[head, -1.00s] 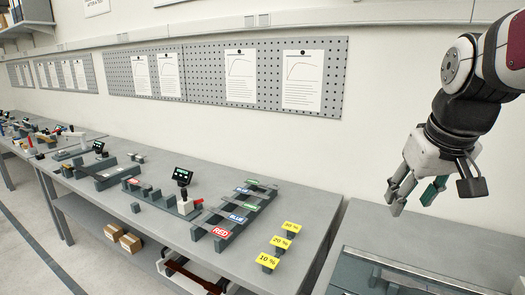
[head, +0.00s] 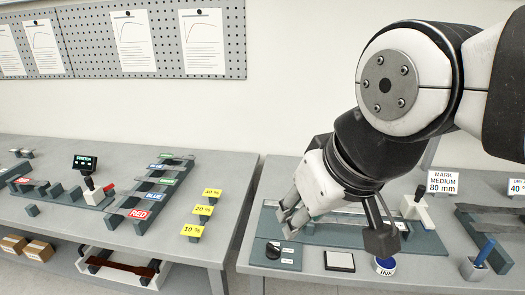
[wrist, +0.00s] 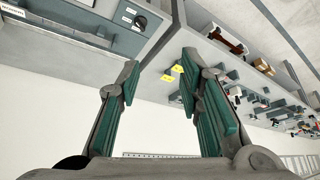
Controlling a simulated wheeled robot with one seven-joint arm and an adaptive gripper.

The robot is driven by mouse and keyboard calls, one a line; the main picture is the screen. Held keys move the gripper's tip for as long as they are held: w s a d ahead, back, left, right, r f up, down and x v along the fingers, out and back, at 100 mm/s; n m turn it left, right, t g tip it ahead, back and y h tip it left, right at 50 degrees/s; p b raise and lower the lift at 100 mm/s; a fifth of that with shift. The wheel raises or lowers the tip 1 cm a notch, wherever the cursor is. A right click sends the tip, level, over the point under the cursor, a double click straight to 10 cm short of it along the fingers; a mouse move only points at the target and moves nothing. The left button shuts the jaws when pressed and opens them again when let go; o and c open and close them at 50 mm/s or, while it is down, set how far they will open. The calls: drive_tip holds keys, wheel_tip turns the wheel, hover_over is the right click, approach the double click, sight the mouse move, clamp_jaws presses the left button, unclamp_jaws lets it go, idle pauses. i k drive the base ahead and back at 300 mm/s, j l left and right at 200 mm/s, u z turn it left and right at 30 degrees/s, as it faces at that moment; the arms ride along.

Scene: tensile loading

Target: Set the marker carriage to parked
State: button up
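My gripper (head: 340,230) hangs over the marking rig (head: 430,243) on the right bench in the head view. In the wrist view my gripper (wrist: 160,95) is open and empty, its teal-padded fingers apart. A white block with a dark upright handle (head: 416,208) stands on the rig, right of my gripper; it looks like the marker carriage, but no label on it is readable. A black dial (head: 273,249) with small labels sits at the rig's left front; what looks like the same dial (wrist: 140,21) is in the wrist view. My gripper hides part of the rig's middle.
A sign reading MARK MEDIUM 80 mm (head: 442,182) stands behind the rig. A blue INK pot (head: 385,265) and a dark pad (head: 339,261) lie in front. A blue-handled tool in a holder (head: 477,262) is at right. A gap separates the left bench (head: 150,247).

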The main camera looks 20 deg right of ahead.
sight(411, 208)
drive_tip(key=z, duration=1.6)
drive_tip(key=i+j+z, duration=0.15)
drive_tip(key=z, duration=0.15)
drive_tip(key=i+j+z, duration=0.3)
drive_tip(key=k+l, duration=0.1)
